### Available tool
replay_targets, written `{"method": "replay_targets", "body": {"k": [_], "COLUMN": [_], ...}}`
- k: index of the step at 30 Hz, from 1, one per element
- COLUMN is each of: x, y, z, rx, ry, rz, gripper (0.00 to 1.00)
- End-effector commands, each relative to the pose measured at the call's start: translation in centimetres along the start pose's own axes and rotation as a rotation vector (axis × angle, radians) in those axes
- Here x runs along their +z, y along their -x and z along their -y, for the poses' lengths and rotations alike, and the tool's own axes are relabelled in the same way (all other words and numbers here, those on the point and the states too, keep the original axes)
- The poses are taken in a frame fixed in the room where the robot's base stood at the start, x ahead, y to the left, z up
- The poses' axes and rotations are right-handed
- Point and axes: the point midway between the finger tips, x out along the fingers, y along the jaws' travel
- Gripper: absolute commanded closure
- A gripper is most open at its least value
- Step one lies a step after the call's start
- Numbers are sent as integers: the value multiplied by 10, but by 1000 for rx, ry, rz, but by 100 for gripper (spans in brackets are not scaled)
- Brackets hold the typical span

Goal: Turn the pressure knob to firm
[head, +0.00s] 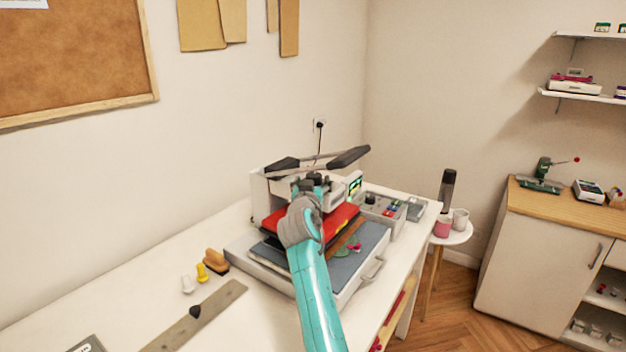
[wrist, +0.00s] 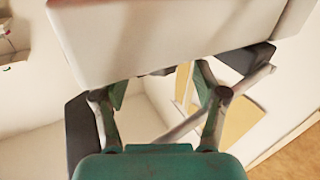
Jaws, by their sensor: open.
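The heat press (head: 262,195) stands on the white table, with a white body, a red plate (head: 338,217) and a long lever with dark grips (head: 350,157). My gripper (head: 308,184) is at the top front of the press, partly blended with its dark parts. In the wrist view my gripper (wrist: 160,78) is open, its green fingers spread. A white panel (wrist: 170,35), apparently of the press, covers the fingertips. I cannot make out the pressure knob for sure; it may be hidden by my gripper. Contact cannot be told.
A control box with a dark knob (head: 371,199) and coloured buttons sits right of the press. A wooden-handled block (head: 215,261), small yellow and white pieces and a long ruler (head: 195,318) lie to the left. A stool (head: 452,233) with cups stands beyond the table's right end.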

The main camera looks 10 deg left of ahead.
Motion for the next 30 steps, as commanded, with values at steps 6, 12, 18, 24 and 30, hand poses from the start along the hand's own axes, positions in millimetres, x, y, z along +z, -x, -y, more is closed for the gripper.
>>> {"method": "replay_targets", "body": {"k": [6,12,18,24,30], "x": [0,1,0,0,0], "y": [-21,-28,-28,-28,-28], "z": [0,0,0,0,0], "rx": [0,0,0,0,0], "ry": [0,0,-1,-1,0], "rz": [0,1,0,0,0], "gripper": [28,28,28,61,88]}}
